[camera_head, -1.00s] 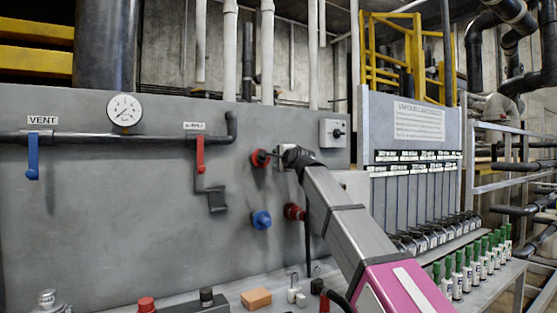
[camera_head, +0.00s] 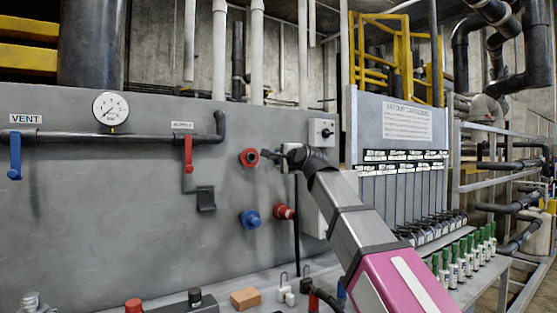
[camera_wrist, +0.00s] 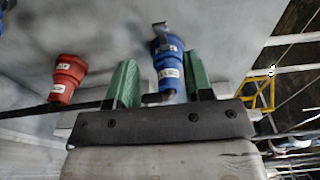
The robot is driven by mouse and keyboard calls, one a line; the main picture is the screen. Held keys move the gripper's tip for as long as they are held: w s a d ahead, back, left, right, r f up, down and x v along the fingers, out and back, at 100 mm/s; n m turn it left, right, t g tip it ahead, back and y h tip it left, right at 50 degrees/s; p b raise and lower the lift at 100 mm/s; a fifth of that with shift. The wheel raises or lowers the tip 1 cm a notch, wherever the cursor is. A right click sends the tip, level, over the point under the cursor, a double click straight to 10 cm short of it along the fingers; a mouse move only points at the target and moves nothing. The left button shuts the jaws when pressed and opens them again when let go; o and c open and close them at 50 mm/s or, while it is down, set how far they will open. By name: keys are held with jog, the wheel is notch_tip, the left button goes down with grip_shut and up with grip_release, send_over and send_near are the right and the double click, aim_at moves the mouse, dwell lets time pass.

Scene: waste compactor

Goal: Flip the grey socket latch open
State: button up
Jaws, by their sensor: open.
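In the wrist view a blue plug or socket body (camera_wrist: 166,68) with white labels stands between the two green fingers of my gripper (camera_wrist: 160,60). A small grey piece (camera_wrist: 160,28) at its far end may be the grey latch; its position is too small to tell. My gripper is open, with a finger on each side of the blue body; contact is not clear.
A red plug (camera_wrist: 67,78) is left of the fingers in the wrist view, with a dark bar or cable nearby.

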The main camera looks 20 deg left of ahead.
jog(key=x, duration=0.8)
dwell(0.9)
jog(key=shift+a, duration=0.1)
grip_shut()
